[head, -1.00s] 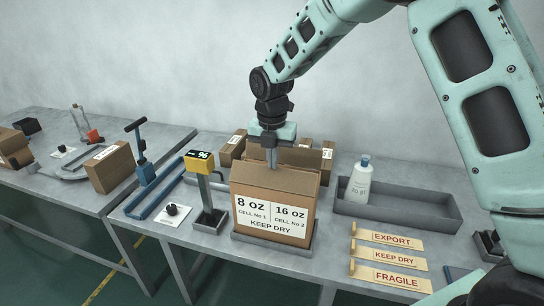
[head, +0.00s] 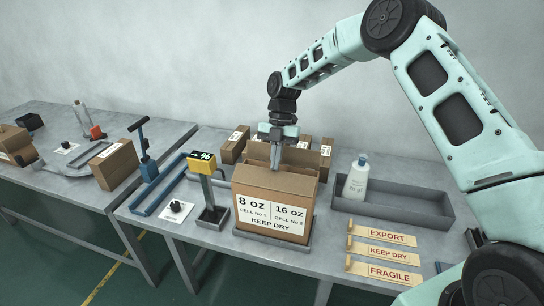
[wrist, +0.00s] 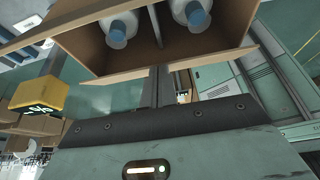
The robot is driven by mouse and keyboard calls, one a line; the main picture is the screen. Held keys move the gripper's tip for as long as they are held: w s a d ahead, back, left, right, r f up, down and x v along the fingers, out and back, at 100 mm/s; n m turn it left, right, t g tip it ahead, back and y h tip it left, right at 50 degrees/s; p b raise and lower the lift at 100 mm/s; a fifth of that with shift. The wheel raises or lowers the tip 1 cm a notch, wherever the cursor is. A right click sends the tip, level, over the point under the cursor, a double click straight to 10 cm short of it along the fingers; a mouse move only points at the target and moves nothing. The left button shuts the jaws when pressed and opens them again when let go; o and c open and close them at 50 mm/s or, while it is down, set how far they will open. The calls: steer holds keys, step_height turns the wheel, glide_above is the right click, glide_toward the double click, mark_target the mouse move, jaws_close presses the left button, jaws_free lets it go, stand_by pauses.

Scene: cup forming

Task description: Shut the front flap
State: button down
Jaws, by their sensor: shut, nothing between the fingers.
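The open brown carton (head: 247,222) stands on its tray, its label reading "8 oz", "16 oz" and "KEEP DRY". Its upper front cardboard (head: 255,180) slopes back from the label side; I cannot tell from the head view how far the front flap is folded. The wrist view shows the carton interior (wrist: 92,52) with two blue-capped bottles (wrist: 122,30) either side of a divider, so the top is not fully covered. My gripper (head: 275,168) is shut and empty, pointing down over the carton's top. In the wrist view its fingers (wrist: 155,72) are beside the carton's rim.
A yellow-headed scale display (head: 202,160) stands close left of the carton. A grey tray (head: 420,208) with a white bottle (head: 357,178) is at right. Several smaller cartons (head: 234,146) stand behind. Label plates (head: 381,252) lie at front right.

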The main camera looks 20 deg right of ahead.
steer(key=shift+w+d+f+g+y+b, duration=0.15)
steer(key=shift+w+f+g+y+b, duration=0.1)
steer(key=shift+f+g, duration=0.15)
steer(key=shift+w+d+f+g+y+b, duration=0.1)
steer(key=shift+w+f+g+y+b, duration=0.05)
steer(key=shift+f+g+y+b, duration=0.2)
steer(key=shift+w+d+f+b, duration=0.2)
steer(key=shift+f+b, duration=0.2)
steer(key=shift+b, duration=0.2)
steer(key=shift+w+d+f+b, duration=0.15)
steer(key=shift+f+b, duration=0.2)
steer(key=shift+b, duration=0.25)
steer(key=shift+a, duration=0.1)
